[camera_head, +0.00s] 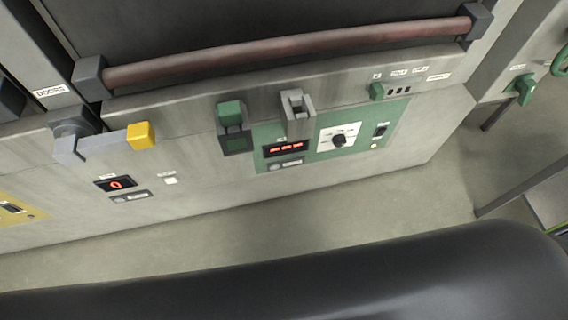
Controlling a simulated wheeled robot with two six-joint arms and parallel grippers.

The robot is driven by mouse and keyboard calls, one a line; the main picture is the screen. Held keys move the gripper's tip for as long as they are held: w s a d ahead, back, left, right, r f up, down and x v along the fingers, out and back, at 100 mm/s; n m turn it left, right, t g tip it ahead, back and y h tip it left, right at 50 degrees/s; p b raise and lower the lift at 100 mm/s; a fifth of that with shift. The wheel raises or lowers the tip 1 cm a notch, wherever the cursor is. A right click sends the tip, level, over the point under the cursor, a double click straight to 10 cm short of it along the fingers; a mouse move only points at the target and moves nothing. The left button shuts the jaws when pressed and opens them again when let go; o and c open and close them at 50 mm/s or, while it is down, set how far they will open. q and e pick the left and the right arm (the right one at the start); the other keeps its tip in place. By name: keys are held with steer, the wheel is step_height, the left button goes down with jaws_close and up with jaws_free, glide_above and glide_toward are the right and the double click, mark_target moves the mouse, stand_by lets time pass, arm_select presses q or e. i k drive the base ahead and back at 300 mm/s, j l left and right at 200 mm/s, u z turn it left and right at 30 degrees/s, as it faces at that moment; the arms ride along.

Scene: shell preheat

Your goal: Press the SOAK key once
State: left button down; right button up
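The SOAK key cannot be picked out, because most labels are too small to read. A small white key (171,181) sits on the grey front below a label. A red-lit display (285,148) sits on the green panel (268,133), with a small dark labelled strip (286,164) below it. Another display (116,184) shows a red 0, with a similar strip (131,197) under it. A black dial (339,140) on a white plate and a dark switch (381,130) are further right. Neither of my grippers is in view.
A long reddish handle bar (290,47) crosses above the panel. A yellow-ended lever (141,136), a green block (231,113) and a grey bracket (297,113) stick out from the front. A large dark rounded shape fills the bottom. Bare floor (250,228) lies between.

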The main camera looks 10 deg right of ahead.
mark_target(172, 179)
steer(key=u, duration=0.9)
